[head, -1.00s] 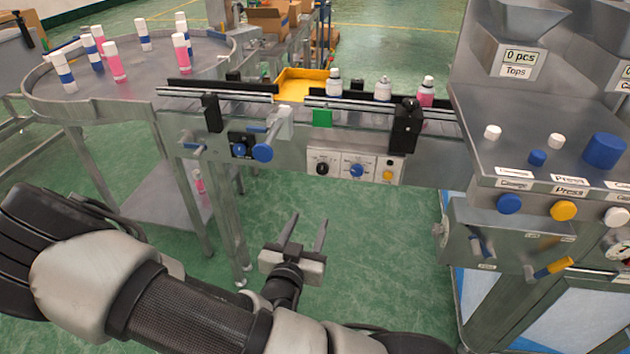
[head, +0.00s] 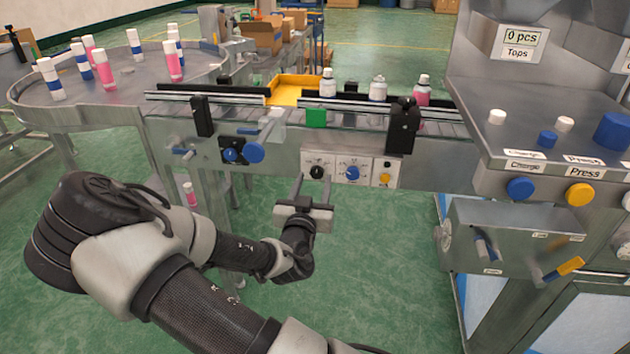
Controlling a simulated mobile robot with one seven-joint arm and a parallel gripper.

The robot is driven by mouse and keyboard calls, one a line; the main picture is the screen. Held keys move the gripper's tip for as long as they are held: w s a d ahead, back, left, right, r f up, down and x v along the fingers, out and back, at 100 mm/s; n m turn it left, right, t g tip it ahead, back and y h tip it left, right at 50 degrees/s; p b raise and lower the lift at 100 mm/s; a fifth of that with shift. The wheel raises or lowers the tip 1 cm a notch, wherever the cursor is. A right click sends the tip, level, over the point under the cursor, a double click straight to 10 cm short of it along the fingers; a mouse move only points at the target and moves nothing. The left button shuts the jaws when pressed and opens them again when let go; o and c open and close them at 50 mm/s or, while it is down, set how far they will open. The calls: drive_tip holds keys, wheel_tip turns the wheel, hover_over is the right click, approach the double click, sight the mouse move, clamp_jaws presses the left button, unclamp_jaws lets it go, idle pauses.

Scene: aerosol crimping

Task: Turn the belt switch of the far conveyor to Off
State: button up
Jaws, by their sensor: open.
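The conveyor (head: 250,140) runs across the middle of the head view. Its front carries a small control panel (head: 334,160) with a black knob (head: 317,172), a blue knob (head: 352,173) and a yellow button (head: 385,178). The panel lettering is too small to read, so I cannot tell which knob is the belt switch or where it points. My gripper (head: 312,186) is open and empty, in front of and just below the black knob, fingers pointing up toward the panel. The left fingertip appears near the panel's lower left; contact cannot be told.
Bottles (head: 378,88) stand on the conveyor beside a yellow tray (head: 285,90). A round table (head: 120,95) with several bottles is at left. The crimping station (head: 530,160) stands at right.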

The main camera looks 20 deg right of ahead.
sight(317, 172)
drive_tip(key=shift+x, duration=1.35)
drive_tip(key=c, duration=1.1)
drive_tip(key=shift+o, duration=0.2)
drive_tip(key=shift+n, duration=0.4)
drive_tip(key=n, duration=0.4)
drive_tip(key=shift+a+n, duration=0.1)
drive_tip(key=shift+n, duration=0.2)
drive_tip(key=shift+f+n+p, duration=0.15)
drive_tip(key=shift+n+p, duration=0.25)
drive_tip(key=shift+n, duration=1.8)
